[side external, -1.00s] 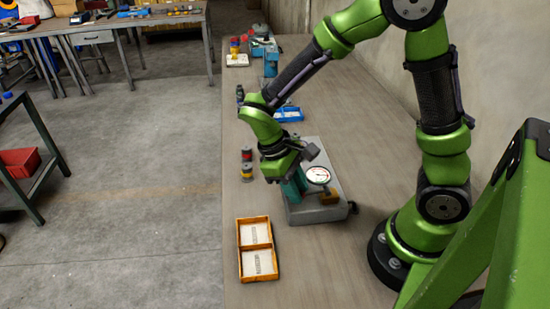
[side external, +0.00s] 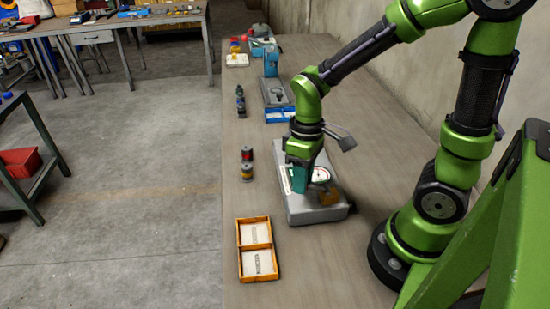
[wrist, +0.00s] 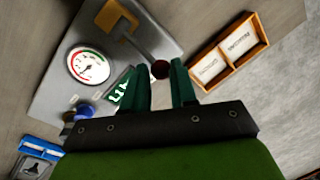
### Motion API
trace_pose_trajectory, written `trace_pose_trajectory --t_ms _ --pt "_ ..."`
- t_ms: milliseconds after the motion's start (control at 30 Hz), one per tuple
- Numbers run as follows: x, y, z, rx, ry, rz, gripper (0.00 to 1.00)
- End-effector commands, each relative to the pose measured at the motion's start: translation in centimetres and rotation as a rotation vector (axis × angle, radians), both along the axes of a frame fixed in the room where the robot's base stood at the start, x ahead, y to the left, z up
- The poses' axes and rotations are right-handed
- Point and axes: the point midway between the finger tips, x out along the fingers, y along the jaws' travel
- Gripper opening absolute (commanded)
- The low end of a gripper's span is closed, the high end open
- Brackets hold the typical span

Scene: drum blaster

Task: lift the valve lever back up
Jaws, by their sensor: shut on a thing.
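The valve unit is a grey box (side external: 325,209) on the bench. It carries a round gauge (wrist: 88,65) and an orange block (wrist: 117,18). The valve lever (wrist: 140,42) is a thin grey bar running from the orange block to a dark red knob (wrist: 160,69). My gripper (wrist: 162,68) has its two teal fingers on either side of the knob, shut on it.
An orange two-compartment tray (side external: 257,249) lies in front of the box. A blue tray (side external: 279,115) and another grey unit (side external: 277,91) are farther back.

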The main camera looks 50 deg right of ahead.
Motion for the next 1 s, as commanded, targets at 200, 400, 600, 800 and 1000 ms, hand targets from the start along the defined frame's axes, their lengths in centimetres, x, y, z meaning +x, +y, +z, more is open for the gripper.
trace_pose_trajectory --t_ms 200,400,600,800,1000 --pt "-0.36 -0.27 0.61 0.071 -0.064 -0.011 0.0" --pt "-0.5 -0.36 0.77 0.098 -0.087 -0.011 0.0" --pt "-0.52 -0.35 0.79 0.102 -0.09 -0.012 0.0" --pt "-0.54 -0.34 0.78 0.102 -0.089 -0.012 0.28" --pt "-0.52 -0.38 0.76 0.099 -0.09 -0.008 0.52"
